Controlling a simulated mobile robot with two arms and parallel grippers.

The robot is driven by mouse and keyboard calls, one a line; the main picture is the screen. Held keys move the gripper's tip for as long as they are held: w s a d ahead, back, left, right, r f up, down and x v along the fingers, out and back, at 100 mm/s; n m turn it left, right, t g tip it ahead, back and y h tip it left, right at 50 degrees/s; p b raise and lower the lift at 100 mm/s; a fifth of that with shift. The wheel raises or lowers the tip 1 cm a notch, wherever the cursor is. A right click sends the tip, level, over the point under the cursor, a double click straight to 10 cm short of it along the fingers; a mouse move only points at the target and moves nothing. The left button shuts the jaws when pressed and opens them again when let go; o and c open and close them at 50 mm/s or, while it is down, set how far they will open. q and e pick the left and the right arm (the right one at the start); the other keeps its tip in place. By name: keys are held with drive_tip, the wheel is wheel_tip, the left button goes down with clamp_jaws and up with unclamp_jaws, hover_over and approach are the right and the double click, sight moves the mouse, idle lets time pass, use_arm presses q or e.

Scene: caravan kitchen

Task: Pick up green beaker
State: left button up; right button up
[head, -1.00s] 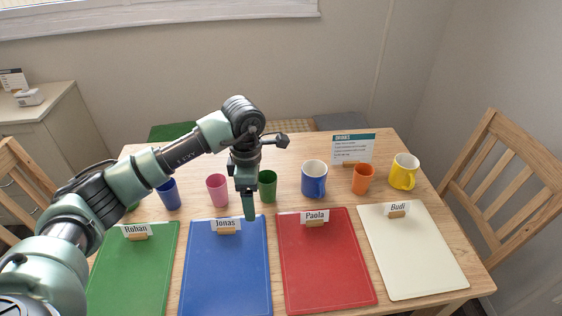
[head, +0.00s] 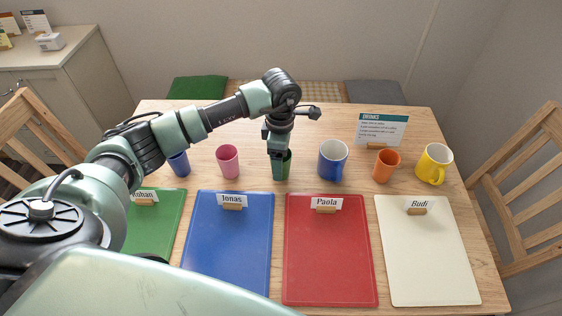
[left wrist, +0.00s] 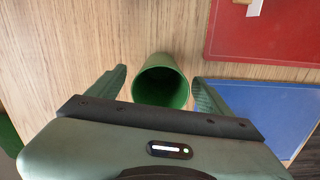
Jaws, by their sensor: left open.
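The green beaker (head: 288,158) stands upright on the table between the pink beaker and the blue mug, partly hidden behind my left gripper (head: 279,176) in the head view. In the left wrist view I look down on the open mouth of the green beaker (left wrist: 160,88). The two fingers of my left gripper (left wrist: 160,76) are open, one on each side of the beaker, with a gap showing by each finger. My right gripper is not in view.
The pink beaker (head: 228,162) stands to the left and the blue mug (head: 333,160) to the right. A blue beaker (head: 180,164), an orange beaker (head: 386,166) and a yellow mug (head: 433,164) share the row. Coloured mats with name cards lie in front. A drinks card (head: 381,129) stands behind.

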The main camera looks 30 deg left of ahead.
use_arm(q)
drive_tip(key=shift+f, duration=0.65)
drive_tip(key=c, duration=1.3)
drive_tip(key=shift+c, duration=0.7)
drive_tip(key=shift+r, duration=0.1)
